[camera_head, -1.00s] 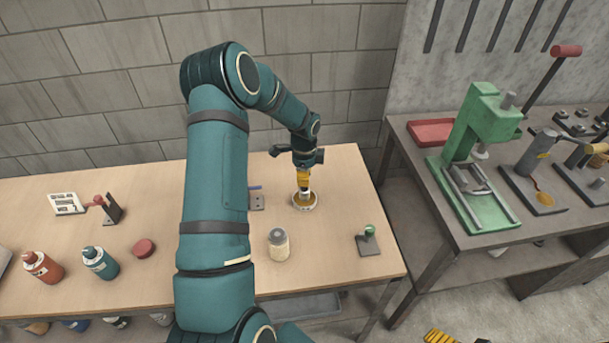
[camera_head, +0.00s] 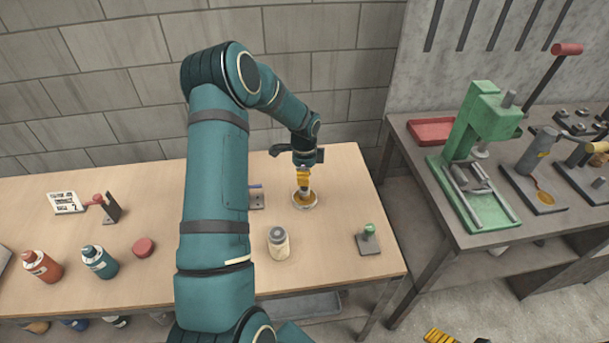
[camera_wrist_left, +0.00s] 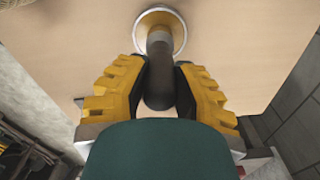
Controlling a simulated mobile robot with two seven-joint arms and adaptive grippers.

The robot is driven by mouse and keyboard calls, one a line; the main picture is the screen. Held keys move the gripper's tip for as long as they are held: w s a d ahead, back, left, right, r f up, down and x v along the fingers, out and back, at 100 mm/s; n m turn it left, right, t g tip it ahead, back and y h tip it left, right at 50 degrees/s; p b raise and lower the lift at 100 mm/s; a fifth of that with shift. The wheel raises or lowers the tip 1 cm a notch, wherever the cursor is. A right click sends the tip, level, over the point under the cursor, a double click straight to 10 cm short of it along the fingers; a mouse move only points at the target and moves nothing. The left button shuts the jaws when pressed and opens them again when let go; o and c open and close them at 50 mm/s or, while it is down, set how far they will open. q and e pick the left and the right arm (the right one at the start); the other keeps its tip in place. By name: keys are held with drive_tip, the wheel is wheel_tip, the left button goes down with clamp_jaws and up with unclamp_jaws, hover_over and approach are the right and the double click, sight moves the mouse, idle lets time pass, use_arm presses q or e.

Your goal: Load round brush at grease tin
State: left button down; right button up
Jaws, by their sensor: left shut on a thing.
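My left gripper (camera_head: 304,180) is shut on the dark handle of the round brush (camera_wrist_left: 158,80), with its yellow fingers on either side. The brush points down, and its head meets the grease in the open grease tin (camera_head: 305,204). The tin is a shallow round dish with a pale rim and amber contents, standing on the wooden bench. In the left wrist view the tin's rim (camera_wrist_left: 181,40) circles the brush's lower end. The bristle tips are hidden, so I cannot tell how deep they sit. My right gripper is not in view.
A pale jar with a grey lid (camera_head: 278,243) stands in front of the tin. A small stand with a green knob (camera_head: 369,238) is near the bench's right edge. Red (camera_head: 42,266) and teal (camera_head: 99,261) bottles stand left. A green press (camera_head: 478,140) is on the right-hand bench.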

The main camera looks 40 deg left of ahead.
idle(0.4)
use_arm(q)
drive_tip(key=shift+r+p, duration=2.25)
drive_tip(key=shift+r, duration=1.25)
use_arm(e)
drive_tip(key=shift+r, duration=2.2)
